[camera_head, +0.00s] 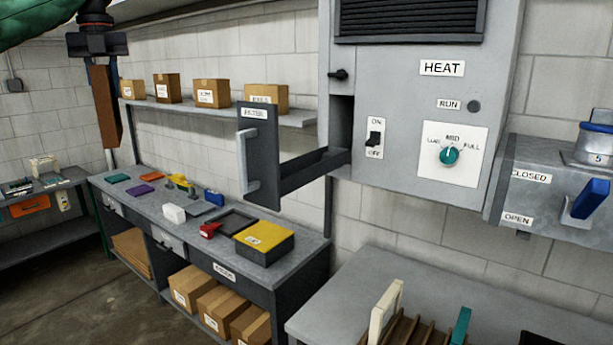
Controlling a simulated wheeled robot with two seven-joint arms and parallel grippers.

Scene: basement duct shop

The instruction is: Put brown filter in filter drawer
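A brown filter (105,108), a tall thin slab, hangs upright from my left gripper (98,56) at the upper left. The gripper appears shut on its top end; the fingertips are partly hidden. The filter drawer (318,172) is pulled out to the left from the grey heater cabinet (400,120). Its dark front panel (262,150) bears a FILTER label and a pale vertical handle (247,162). The inside of the drawer looks empty where it shows. The filter is apart from the drawer, well to its left in the picture. My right gripper is not in view.
A workbench (190,240) with small coloured items runs under a shelf (220,113) of cardboard boxes. A slotted rack (425,332) with cream and teal slabs stands on a front table (350,300). A blue lever (590,198) juts out at right. Open air lies between filter and drawer.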

